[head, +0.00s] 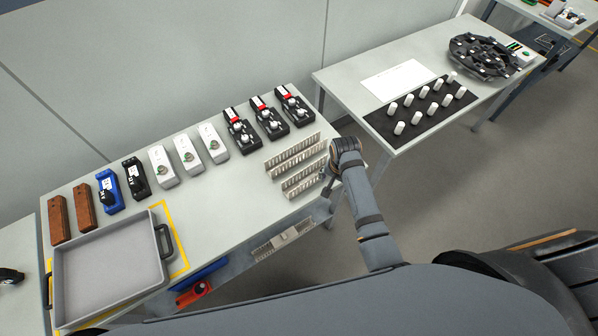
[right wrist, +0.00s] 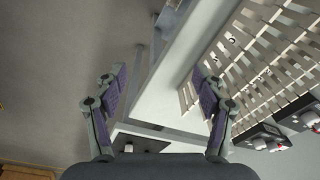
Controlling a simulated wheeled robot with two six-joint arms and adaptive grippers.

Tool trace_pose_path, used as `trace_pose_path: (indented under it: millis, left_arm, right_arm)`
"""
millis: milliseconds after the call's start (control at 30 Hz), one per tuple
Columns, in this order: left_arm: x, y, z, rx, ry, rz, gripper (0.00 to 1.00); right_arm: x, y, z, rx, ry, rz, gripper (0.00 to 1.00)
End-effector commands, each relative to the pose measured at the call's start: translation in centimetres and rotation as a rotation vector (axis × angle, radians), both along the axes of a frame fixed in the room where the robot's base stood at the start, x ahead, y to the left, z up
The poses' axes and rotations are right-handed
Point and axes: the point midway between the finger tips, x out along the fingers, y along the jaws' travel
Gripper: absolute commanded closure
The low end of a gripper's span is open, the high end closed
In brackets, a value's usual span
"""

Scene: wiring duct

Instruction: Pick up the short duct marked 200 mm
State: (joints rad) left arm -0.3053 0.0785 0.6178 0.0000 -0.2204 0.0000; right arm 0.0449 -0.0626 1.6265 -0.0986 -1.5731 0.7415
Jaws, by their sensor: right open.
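Two pale slotted ducts lie near the right end of the main table in the head view, a farther one (head: 294,155) and a nearer one (head: 304,180). They look similar, and I cannot read any 200 mm marking. Slotted duct walls (right wrist: 255,55) also fill the upper right of the right wrist view. My right gripper (head: 325,175) is beside the right end of the nearer duct. My left gripper is not in view.
Black devices with red parts (head: 270,117) stand behind the ducts; white, blue and brown items continue leftward. A grey tray (head: 163,240) sits at the front left. Another slotted piece (head: 283,241) shows below the table's front edge. A second table (head: 335,78) stands right, across a gap.

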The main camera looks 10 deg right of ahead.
Motion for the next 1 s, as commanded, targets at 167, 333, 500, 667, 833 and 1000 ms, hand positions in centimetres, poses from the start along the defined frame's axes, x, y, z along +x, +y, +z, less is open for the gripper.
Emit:
trace_pose_path:
  millis: [167, 333, 500, 667, 833, 1000]
  left_arm:
    - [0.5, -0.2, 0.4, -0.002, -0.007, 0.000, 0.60]
    - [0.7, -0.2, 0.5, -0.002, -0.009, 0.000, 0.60]
    - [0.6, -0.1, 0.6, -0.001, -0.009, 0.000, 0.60]
    - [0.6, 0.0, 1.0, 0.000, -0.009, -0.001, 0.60]
    - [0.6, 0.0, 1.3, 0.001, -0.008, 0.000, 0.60]
    - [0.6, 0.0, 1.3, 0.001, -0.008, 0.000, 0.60]
  right_arm:
    - [3.9, 2.6, 3.6, 0.039, 0.038, -0.206, 0.30]
    - [6.5, 4.7, 6.4, 0.055, 0.076, -0.367, 0.30]
    - [7.0, 5.3, 7.2, 0.055, 0.090, -0.417, 0.30]
    - [6.9, 5.2, 5.2, 0.053, 0.094, -0.416, 0.30]
    - [6.8, 5.3, 2.5, 0.054, 0.091, -0.414, 0.30]
    - [6.9, 5.3, 1.8, 0.056, 0.088, -0.413, 0.30]
